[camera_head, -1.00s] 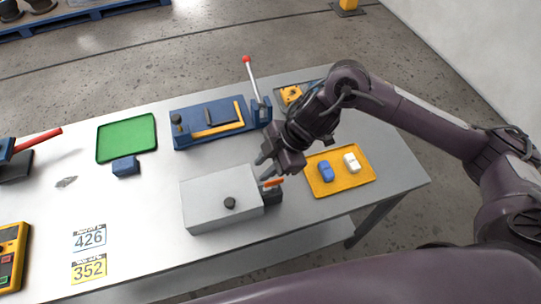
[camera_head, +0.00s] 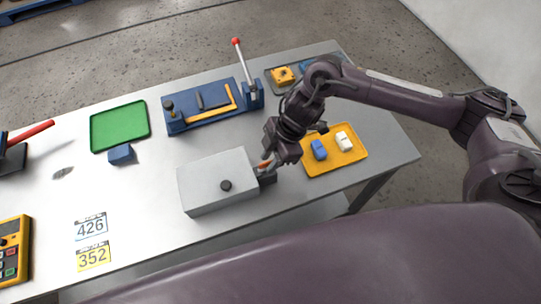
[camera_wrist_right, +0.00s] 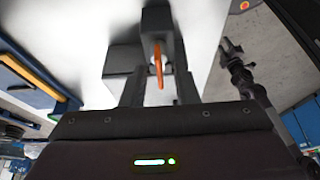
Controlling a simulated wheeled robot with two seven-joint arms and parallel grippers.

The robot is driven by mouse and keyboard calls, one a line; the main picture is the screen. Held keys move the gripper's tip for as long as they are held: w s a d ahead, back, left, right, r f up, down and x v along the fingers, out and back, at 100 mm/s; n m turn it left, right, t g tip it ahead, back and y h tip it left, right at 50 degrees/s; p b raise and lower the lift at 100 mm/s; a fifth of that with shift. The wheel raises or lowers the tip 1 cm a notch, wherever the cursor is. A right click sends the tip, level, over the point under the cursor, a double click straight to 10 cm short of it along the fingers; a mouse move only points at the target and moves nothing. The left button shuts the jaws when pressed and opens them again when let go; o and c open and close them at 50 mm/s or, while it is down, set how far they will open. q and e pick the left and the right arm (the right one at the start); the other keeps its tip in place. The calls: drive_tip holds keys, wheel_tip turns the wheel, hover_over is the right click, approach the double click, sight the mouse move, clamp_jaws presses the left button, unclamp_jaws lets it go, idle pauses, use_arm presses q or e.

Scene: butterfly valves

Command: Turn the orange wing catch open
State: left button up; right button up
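The orange wing catch (camera_head: 264,165) is on the right side of a light grey box (camera_head: 212,184), by a small dark block (camera_head: 267,178). My right gripper (camera_head: 268,160) is at the catch and partly hides it in the head view. In the right wrist view the orange wing (camera_wrist_right: 158,66) stands between the two dark fingers of my right gripper (camera_wrist_right: 158,88), which are apart. A gap shows on each side of the wing. My left gripper is not in view.
A yellow tray (camera_head: 355,157) with a blue and a white piece lies right of my right gripper. A blue fixture (camera_head: 190,124) with a red-tipped lever (camera_head: 244,65) is behind the box. A green tray (camera_head: 120,127) and a blue block (camera_head: 121,154) are left.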

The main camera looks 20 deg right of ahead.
clamp_jaws()
drive_tip(key=shift+w+n, duration=0.1)
drive_tip(key=shift+n, duration=0.3)
drive_tip(key=shift+w+a+n+g+b, duration=0.1)
drive_tip(key=shift+n+g+b, duration=0.45)
drive_tip(key=shift+n, duration=0.35)
drive_tip(key=shift+n+g, duration=0.25)
drive_tip(key=shift+n, duration=0.75)
drive_tip(key=n, duration=0.1)
drive_tip(key=n+g+h, duration=0.1)
drive_tip(key=shift+w+r+n+p, duration=0.1)
drive_tip(key=shift+r+n+p, duration=0.1)
drive_tip(key=shift+n+p, duration=0.15)
drive_tip(key=n+g+h+p, duration=0.1)
drive_tip(key=n, duration=0.3)
drive_tip(key=shift+w+a+n+p, duration=0.1)
drive_tip(key=shift+n+p, duration=0.15)
drive_tip(key=shift+p, duration=0.15)
drive_tip(key=n+h, duration=0.1)
drive_tip(key=n, duration=0.1)
drive_tip(key=shift+f+n, duration=0.1)
drive_tip(key=shift+n, duration=0.2)
drive_tip(key=shift+a+n+g+h, duration=0.15)
drive_tip(key=shift+n+h, duration=0.2)
drive_tip(key=shift+n, duration=0.45)
drive_tip(key=shift+n+g+h, duration=0.15)
drive_tip(key=shift+n+h, duration=0.2)
drive_tip(key=shift+n, duration=0.45)
drive_tip(key=shift+f+n, duration=0.1)
drive_tip(key=shift+n, duration=0.2)
